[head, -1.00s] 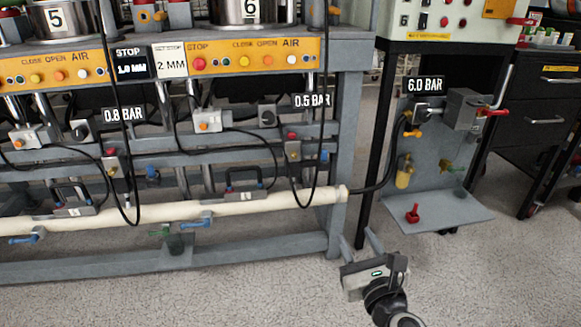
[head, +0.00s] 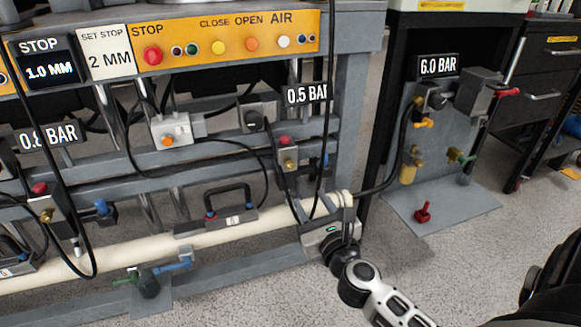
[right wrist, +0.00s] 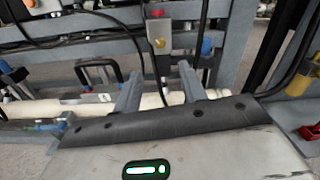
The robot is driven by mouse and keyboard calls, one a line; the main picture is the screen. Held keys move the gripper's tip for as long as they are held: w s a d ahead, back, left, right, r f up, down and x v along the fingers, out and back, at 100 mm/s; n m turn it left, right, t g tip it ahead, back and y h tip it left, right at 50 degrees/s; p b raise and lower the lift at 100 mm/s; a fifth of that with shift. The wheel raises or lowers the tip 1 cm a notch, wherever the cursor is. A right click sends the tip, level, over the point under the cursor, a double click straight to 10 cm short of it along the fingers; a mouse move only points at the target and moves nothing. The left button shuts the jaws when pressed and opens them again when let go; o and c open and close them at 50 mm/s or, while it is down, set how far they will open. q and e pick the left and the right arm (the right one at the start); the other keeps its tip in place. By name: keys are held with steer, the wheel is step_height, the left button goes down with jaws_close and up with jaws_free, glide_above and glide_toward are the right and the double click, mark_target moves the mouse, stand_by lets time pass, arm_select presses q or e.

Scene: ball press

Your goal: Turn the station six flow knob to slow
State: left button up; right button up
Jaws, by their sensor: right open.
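Under the orange station panel, beside the 0.5 BAR display (head: 307,94), a small grey valve block carries a red knob (head: 284,140) and a brass knob (head: 289,163). I cannot tell for certain which is the flow knob, nor read its setting. My right gripper (head: 332,214) is low in front of the white pipe's right end, below and right of that block. In the right wrist view its fingers (right wrist: 160,88) are apart and empty. The brass knob (right wrist: 159,43) and red knob (right wrist: 157,12) show beyond and above the fingers, not touched. My left gripper is not in view.
The white pipe (head: 120,258) crosses low along the frame. Black hoses hang around the valve block. A blue fitting (head: 322,165) sits just right of it. A grey frame post (head: 348,130) stands further right, then a panel with a 6.0 BAR display (head: 438,67).

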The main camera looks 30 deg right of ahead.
mark_target(291, 167)
steer(key=b+x, duration=0.1)
steer(key=x, duration=1.1)
steer(key=shift+b, duration=0.3)
jaws_close()
